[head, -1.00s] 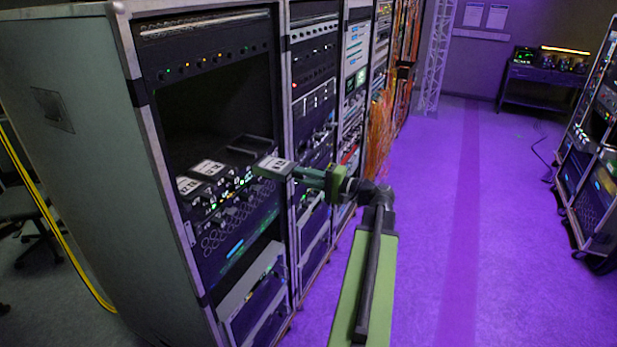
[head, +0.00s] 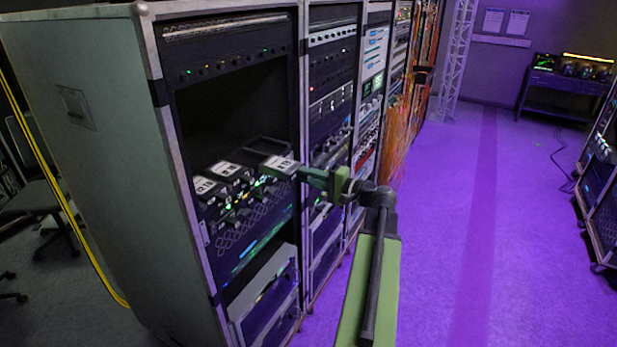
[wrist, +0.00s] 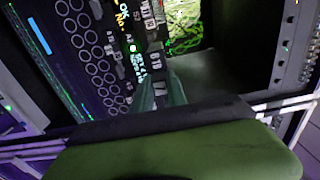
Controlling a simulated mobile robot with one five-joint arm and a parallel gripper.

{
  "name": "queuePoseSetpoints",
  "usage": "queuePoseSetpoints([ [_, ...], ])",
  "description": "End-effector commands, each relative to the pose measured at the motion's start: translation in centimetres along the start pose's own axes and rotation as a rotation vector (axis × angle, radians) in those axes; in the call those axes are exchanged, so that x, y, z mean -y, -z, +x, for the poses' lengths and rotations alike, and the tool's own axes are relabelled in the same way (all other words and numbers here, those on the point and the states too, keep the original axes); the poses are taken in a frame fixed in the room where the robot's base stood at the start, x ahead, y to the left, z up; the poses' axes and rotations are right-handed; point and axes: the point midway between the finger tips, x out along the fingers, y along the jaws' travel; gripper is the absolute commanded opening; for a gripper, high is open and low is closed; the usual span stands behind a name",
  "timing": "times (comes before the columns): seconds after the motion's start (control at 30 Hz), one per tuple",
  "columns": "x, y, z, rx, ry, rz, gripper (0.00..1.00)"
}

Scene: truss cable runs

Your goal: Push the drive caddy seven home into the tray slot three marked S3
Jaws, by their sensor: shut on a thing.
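The drive caddy (head: 280,164), dark with a white label on top, is held at the tip of my gripper (head: 299,173). The label is too small to read in the head view. The caddy is at the front right of the tray (head: 262,146) in the nearest rack. Two white-labelled caddies (head: 226,170) sit left of it. The slot marking S3 is not clearly readable, and I cannot tell how deep the caddy sits.
The grey-sided rack (head: 95,150) has a dark open bay (head: 230,110) above the tray. More racks with orange cables (head: 398,135) stand beyond it. A yellow cable (head: 50,185) hangs at the left. The purple-lit floor (head: 450,220) to the right is clear.

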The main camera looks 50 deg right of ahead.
Motion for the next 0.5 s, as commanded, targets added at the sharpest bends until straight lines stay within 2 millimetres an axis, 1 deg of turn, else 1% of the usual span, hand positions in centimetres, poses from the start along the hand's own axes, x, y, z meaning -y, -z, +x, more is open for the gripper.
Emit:
queuePoseSetpoints([
  [0.33,0.04,0.06,0.0,-0.001,0.002,0.0,0.0],
  [0.5,0.04,0.06,0.37,0.0,0.002,0.0,0.0],
])
